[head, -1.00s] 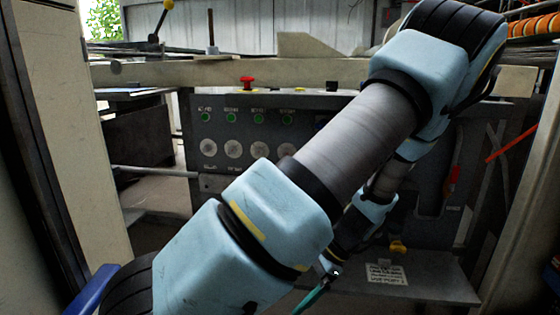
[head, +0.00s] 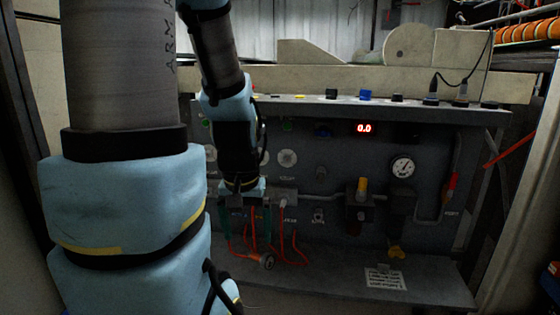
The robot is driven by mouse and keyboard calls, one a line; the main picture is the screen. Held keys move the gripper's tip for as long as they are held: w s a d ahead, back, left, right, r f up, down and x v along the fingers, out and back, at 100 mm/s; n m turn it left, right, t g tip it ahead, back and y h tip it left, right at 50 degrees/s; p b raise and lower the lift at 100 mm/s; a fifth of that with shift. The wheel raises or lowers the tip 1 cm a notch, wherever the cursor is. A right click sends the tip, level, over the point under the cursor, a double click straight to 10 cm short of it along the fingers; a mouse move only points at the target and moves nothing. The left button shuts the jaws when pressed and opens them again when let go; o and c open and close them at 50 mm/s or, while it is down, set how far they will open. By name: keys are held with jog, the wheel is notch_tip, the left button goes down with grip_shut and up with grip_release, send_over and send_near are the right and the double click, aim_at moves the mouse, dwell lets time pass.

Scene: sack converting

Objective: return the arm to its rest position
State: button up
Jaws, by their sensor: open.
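My arm, pale blue and grey, fills the left of the head view and comes down in front of the grey control panel (head: 330,165). My gripper (head: 248,238) points downward at the panel's lower left. Its teal fingers are apart and I see nothing held between them. Red-orange hooked wires or hoses and a small round dark part (head: 267,261) show around and just below the fingers. I cannot tell whether the fingers touch them. My arm hides the panel's left part.
The panel carries a red digital display (head: 364,128), a round gauge (head: 403,167), a yellow-topped valve (head: 361,188) and a red-handled lever (head: 451,184). A grey ledge (head: 330,285) with a paper label (head: 385,279) runs below. A beige beam (head: 340,80) crosses above. Open space shows before the panel's right half.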

notch_tip(320, 180, up, 38)
jog(key=p, duration=3.6)
jog(key=shift+f, duration=0.15)
jog(key=shift+d, duration=0.1)
jog(key=shift+c, duration=0.3)
